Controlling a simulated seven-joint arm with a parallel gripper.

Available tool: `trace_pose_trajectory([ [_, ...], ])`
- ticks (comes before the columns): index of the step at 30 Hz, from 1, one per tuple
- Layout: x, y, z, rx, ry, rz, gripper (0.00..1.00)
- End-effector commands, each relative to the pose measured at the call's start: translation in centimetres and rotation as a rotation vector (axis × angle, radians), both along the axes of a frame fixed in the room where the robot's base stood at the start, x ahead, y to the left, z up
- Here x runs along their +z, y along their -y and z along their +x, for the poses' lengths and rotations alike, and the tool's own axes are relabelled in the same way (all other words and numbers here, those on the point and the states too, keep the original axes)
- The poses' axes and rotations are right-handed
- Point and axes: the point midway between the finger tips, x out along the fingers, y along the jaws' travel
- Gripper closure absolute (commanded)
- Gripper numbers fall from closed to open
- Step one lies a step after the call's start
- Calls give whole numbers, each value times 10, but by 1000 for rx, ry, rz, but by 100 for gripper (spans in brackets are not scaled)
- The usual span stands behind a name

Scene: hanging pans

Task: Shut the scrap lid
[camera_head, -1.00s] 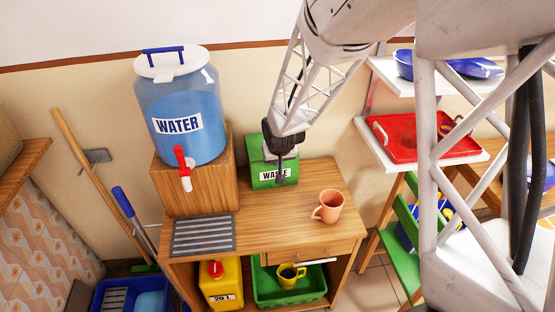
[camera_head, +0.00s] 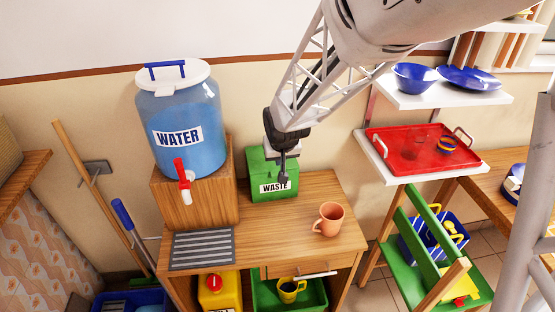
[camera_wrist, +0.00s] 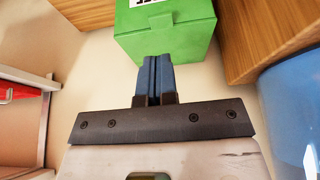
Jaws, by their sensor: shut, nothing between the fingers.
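The green waste box (camera_head: 256,176) stands at the back of the wooden cabinet top, right of the water jug's stand. Its lid (camera_head: 258,154) looks down flat on the box, though my gripper hides part of it and I cannot tell whether it is fully seated. My gripper (camera_head: 283,181) is shut and empty, pointing down, and overlaps the box's right part and its WASTE label. In the wrist view the shut fingers (camera_wrist: 153,60) overlap the near edge of the green box (camera_wrist: 190,35). Whether they touch it is not clear.
A blue water jug (camera_head: 182,110) stands on a wooden block at left. An orange mug (camera_head: 328,219) stands at the cabinet's right front, and a grey slotted mat (camera_head: 202,249) lies at the left front. A red tray (camera_head: 415,149) lies on the right shelf. The cabinet's middle is clear.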

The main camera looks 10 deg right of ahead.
Motion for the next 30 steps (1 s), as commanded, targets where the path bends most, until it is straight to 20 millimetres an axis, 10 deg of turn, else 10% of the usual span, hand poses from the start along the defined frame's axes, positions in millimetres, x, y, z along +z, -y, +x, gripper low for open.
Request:
trace_pose_trajectory([
  [30, 41, 2, -28, 0, 1, 0, 100],
])
